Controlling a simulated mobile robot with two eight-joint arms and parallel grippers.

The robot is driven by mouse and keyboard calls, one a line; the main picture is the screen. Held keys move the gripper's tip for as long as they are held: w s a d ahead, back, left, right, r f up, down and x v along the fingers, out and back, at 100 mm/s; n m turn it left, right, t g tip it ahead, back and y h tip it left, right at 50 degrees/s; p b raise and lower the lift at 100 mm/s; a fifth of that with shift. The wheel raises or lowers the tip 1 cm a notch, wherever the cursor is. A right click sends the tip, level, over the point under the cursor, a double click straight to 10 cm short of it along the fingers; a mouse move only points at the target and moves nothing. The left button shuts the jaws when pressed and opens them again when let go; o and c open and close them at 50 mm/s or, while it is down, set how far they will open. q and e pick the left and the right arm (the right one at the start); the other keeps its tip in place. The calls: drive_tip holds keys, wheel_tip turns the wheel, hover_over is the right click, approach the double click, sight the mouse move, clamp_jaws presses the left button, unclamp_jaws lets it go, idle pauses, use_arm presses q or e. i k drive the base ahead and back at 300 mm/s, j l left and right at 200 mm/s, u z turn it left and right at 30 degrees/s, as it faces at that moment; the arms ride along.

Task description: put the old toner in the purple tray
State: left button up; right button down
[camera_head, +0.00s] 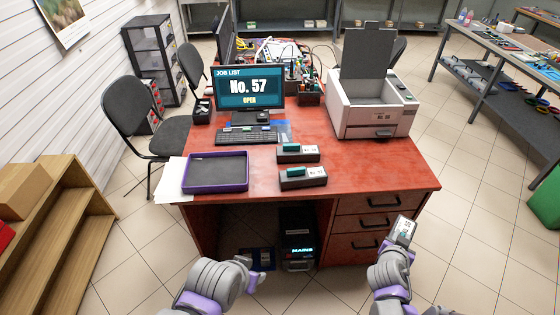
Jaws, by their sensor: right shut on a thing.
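The purple tray (246,171) lies on the left front of the red desk, and its dark floor is bare. My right gripper (402,238) is shut on a small grey block with a pale label (405,228). It holds the block in front of the desk's right drawers, well to the right of the tray. I cannot tell for sure if this is the old toner. Two dark cartridges with teal parts, one behind (298,153) and one nearer (303,177), lie right of the tray. My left gripper (266,260) is low before the desk, its jaws unclear.
The printer (372,105) stands at the desk's back right with its lid raised. A monitor (249,87) and keyboard (247,135) stand behind the tray. White paper (173,181) sticks out beside the tray. The desk's front right is clear.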

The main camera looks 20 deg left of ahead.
sight(218, 173)
drive_tip(key=i+j, duration=0.1)
drive_tip(key=j, duration=1.45)
drive_tip(key=i+j, duration=0.15)
drive_tip(key=j, duration=0.65)
drive_tip(key=i+j, duration=0.1)
drive_tip(key=j, duration=1.5)
drive_tip(key=i+j, duration=0.15)
drive_tip(key=j, duration=0.6)
drive_tip(key=i+l, duration=0.1)
drive_tip(key=l, duration=0.2)
drive_tip(key=i+l, duration=0.1)
drive_tip(key=l, duration=0.2)
